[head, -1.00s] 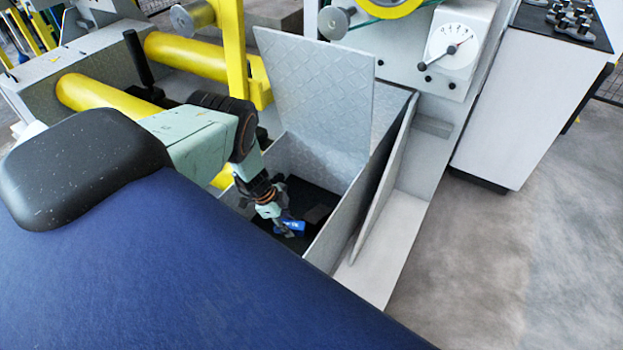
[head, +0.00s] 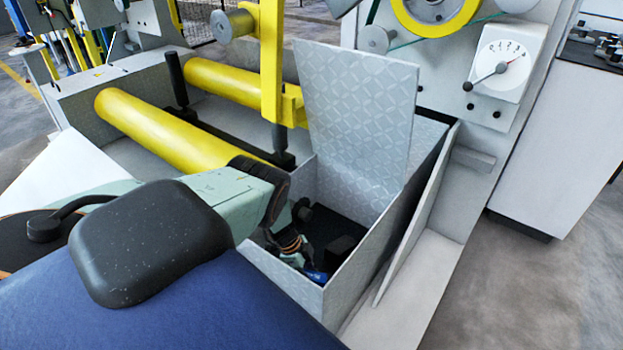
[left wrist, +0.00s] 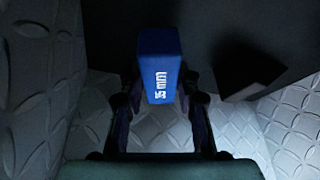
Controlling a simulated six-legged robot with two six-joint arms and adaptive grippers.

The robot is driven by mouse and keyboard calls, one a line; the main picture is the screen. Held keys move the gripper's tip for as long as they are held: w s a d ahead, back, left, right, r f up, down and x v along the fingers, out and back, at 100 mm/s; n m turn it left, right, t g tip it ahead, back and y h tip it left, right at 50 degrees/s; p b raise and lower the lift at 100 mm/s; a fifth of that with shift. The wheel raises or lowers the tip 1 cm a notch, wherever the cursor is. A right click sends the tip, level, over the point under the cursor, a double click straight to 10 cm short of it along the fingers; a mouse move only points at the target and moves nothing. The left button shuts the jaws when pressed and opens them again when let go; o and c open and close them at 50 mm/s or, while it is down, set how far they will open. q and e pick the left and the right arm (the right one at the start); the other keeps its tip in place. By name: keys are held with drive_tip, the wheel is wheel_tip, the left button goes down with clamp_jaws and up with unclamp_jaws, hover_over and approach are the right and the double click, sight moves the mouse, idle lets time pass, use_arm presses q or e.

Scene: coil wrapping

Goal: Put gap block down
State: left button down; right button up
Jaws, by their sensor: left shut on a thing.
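The gap block is blue and marked "35 mm" (left wrist: 158,75); in the left wrist view it sits between the two fingers of my left gripper (left wrist: 160,105). In the head view my left gripper (head: 303,262) is down inside an open metal box (head: 385,250), and only a small blue part of the block (head: 316,276) shows below it. The gripper is shut on the block. I cannot tell whether the block touches the box floor. My right gripper is not in view.
The box's patterned lid (head: 355,110) stands raised at its back. A dark block (head: 340,250) lies in the box near the gripper; it also shows in the wrist view (left wrist: 245,70). Yellow rollers (head: 165,125) lie to the left, and a dial panel (head: 498,70) stands at right.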

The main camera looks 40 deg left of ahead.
use_arm(q)
drive_tip(key=shift+f+b, duration=1.55)
drive_tip(key=shift+f, duration=0.45)
drive_tip(key=shift+r, duration=0.1)
drive_tip(key=shift+f, duration=0.2)
drive_tip(key=c, duration=1)
unclamp_jaws()
drive_tip(key=shift+o, duration=0.2)
drive_tip(key=shift+r, duration=0.15)
